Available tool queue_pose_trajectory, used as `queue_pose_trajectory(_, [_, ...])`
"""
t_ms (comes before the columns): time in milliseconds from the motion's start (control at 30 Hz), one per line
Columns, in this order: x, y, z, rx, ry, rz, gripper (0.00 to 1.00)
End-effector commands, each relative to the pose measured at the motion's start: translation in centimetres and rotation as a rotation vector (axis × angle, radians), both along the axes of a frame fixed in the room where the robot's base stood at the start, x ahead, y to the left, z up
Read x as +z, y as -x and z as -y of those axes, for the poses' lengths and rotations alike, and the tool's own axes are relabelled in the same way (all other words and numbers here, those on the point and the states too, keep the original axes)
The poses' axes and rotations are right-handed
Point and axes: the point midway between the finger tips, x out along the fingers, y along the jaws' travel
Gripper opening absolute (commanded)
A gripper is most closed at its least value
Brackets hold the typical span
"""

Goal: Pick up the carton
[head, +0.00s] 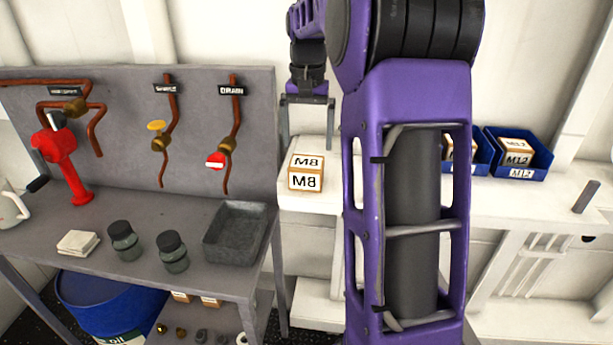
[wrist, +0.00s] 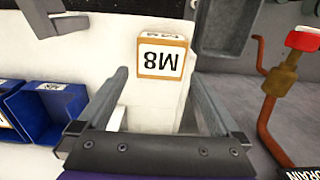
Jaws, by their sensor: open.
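The carton (head: 306,172) is a small tan box with white labels marked M8. It stands on the white counter (head: 317,208), just right of the grey workbench. In the wrist view the carton (wrist: 162,57) appears upside down, ahead of the fingers and roughly centred between them. My gripper (head: 306,140) is open and empty, above and behind the carton in the head view. In the wrist view my gripper (wrist: 165,85) shows its two grey fingers spread apart, with no contact on the carton visible. My purple arm hides part of the counter to the right.
A grey tray (head: 236,232) and two dark jars (head: 172,251) stand on the workbench at left. Blue bins (head: 519,155) with M12 cartons sit on the counter at right. The counter around the carton looks clear.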

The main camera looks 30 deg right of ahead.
Motion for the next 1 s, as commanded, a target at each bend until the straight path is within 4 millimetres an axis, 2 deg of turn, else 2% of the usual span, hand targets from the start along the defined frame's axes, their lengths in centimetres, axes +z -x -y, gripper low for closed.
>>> queue_pose_trajectory(100, [-1.4,0.0,0.0,0.000,-0.001,-0.001,1.00])
queue_pose_trajectory(267, [-2.3,0.1,0.0,0.000,0.000,0.000,1.00])
queue_pose_trajectory(500, [-5.8,0.4,-0.4,-0.002,0.001,-0.003,1.00])
queue_pose_trajectory(600, [-6.8,0.4,-0.4,-0.001,0.000,-0.002,1.00])
queue_pose_trajectory(867, [-7.0,0.4,-0.4,-0.001,0.001,0.001,1.00])
queue_pose_trajectory(1000, [-7.0,0.4,-0.4,-0.001,0.001,0.001,0.78])
